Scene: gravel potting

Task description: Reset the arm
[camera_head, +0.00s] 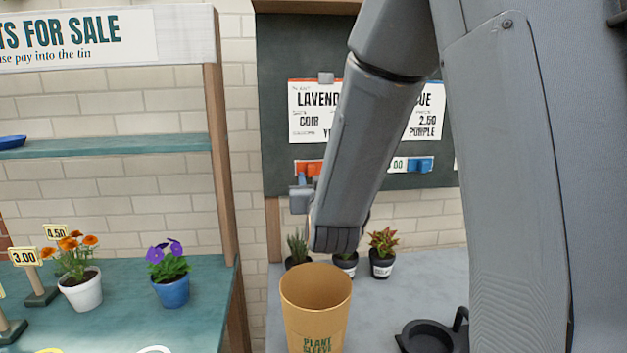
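My arm comes down from the top right, and its forearm ends in a rounded grey wrist (337,238) above the grey bench. A small grey part (300,197) sticks out to the left of the wrist. It may belong to my gripper, but I cannot make out any fingers, so whether it is open or shut and whether it holds anything is hidden.
A tan plant sleeve (315,315) stands on the grey bench (385,310), close below the wrist. Behind it are small potted plants, including a red-leaved one (382,252). A black holder (428,338) lies right. A shelf with an orange-flowered pot (80,290) and blue pot (171,291) stands left.

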